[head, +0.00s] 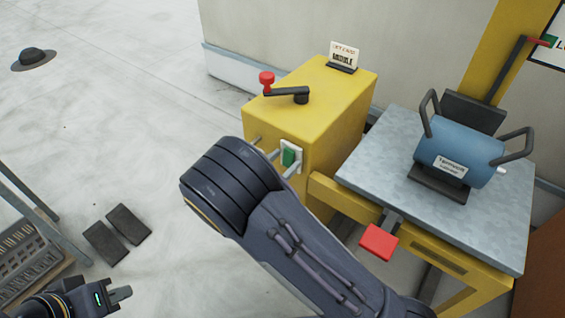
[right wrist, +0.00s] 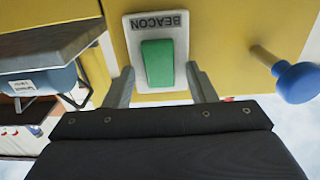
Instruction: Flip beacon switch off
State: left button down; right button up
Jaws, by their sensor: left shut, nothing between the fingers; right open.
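The beacon switch is a green rocker (head: 288,157) in a white plate on the end face of the yellow box (head: 335,120). In the right wrist view the green rocker (right wrist: 158,63) sits below an upside-down BEACON label (right wrist: 160,22). My right gripper (right wrist: 160,72) is open, its two grey fingers on either side of the rocker plate with nothing between them. Whether they touch the panel I cannot tell. In the head view the right gripper (head: 286,162) is partly hidden by my right arm. My left gripper (head: 121,294) is shut and empty at bottom left.
A red-knobbed crank (head: 288,93) and small sign (head: 344,56) top the box. A blue knob (right wrist: 298,82) juts out beside the switch. A grey table (head: 390,160) holds a blue cylinder (head: 460,150); a red pad (head: 379,242) sticks out below.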

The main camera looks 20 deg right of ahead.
jog(key=c, duration=1)
jog(key=shift+f+b, duration=0.25)
jog(key=shift+b, duration=0.15)
jog(key=t+h+b, duration=0.1)
jog(key=b, duration=0.1)
jog(key=f+t+h+b, duration=0.1)
jog(key=shift+h+b, duration=0.3)
jog(key=shift+b, duration=0.05)
jog(key=shift+r, duration=0.3)
jog(key=o, duration=1)
